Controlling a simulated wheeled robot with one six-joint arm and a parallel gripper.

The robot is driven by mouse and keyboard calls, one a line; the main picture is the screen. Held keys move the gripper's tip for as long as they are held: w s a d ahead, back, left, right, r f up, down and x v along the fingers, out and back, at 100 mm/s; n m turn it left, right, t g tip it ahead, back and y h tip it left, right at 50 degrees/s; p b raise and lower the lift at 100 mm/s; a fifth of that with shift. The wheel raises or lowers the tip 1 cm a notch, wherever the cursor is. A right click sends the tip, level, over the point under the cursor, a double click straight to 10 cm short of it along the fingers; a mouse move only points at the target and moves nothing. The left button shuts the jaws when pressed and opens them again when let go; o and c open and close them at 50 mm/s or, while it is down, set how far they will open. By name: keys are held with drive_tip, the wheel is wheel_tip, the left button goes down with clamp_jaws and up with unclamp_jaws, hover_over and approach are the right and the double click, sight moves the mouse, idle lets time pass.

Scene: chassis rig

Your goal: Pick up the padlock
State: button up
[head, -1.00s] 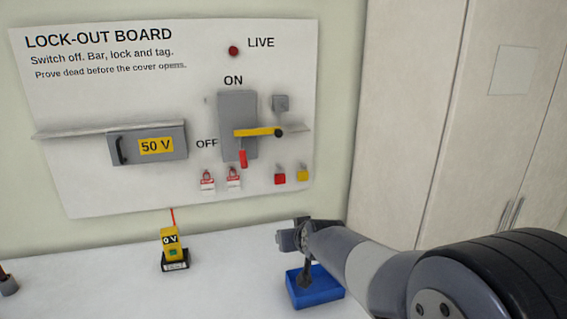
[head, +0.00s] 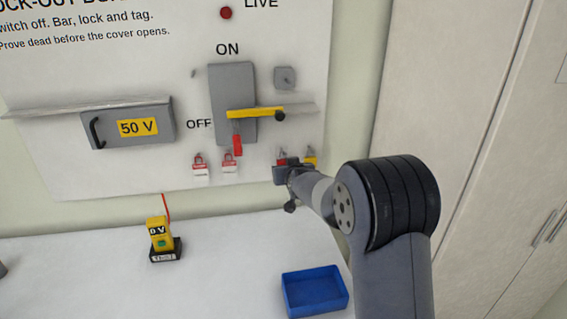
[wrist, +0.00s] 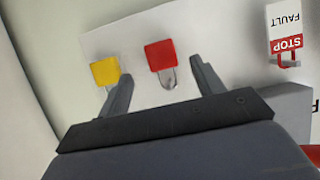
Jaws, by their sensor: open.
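A red padlock (wrist: 160,55) with a metal shackle hangs on the board, seen between my fingers in the wrist view. In the head view it is mostly hidden by my gripper (head: 287,170). A yellow padlock (wrist: 105,72) hangs beside it, outside the left finger in the wrist view; its top shows in the head view (head: 311,152). My gripper (wrist: 160,72) is open and empty, its fingers either side of the red padlock in the picture. I cannot tell how much depth separates them.
Red-and-white tags (head: 230,164) hang left of the padlocks. Above is the grey switch box (head: 230,82) with a yellow bar (head: 252,113) and a red piece hanging. A blue tray (head: 314,291) and a yellow meter (head: 159,234) stand on the white bench.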

sight(283, 161)
drive_tip(key=p+x, duration=0.2)
drive_tip(key=x, duration=0.3)
drive_tip(key=shift+w+a+f, duration=0.1)
drive_tip(key=shift+w+a, duration=0.05)
drive_tip(key=c, duration=1.1)
